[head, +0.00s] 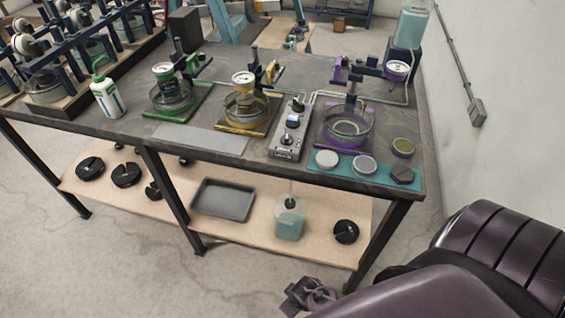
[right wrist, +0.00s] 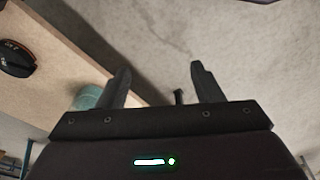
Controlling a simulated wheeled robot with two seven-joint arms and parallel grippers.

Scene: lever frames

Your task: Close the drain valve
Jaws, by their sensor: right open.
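I cannot pick out the drain valve with certainty at this size. A grey control panel (head: 288,142) with small knobs and a dial lies on the dark bench (head: 207,147). To its right stands a clear round cell with a purple base (head: 347,133), joined to thin tubing. Yellow (head: 245,110) and green (head: 172,98) cells stand to the left. My right gripper (head: 306,293) is low, in front of the bench and below its top. In the right wrist view the gripper (right wrist: 160,73) is open and empty over bare floor. My left gripper is out of view.
The lower wooden shelf (head: 126,203) holds a jug of blue liquid (head: 290,218), a grey tray (head: 224,200) and black slotted weights (head: 346,231). A teal mat (head: 318,178) with dishes lies at the bench's front right. A wall (head: 505,95) closes the right side.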

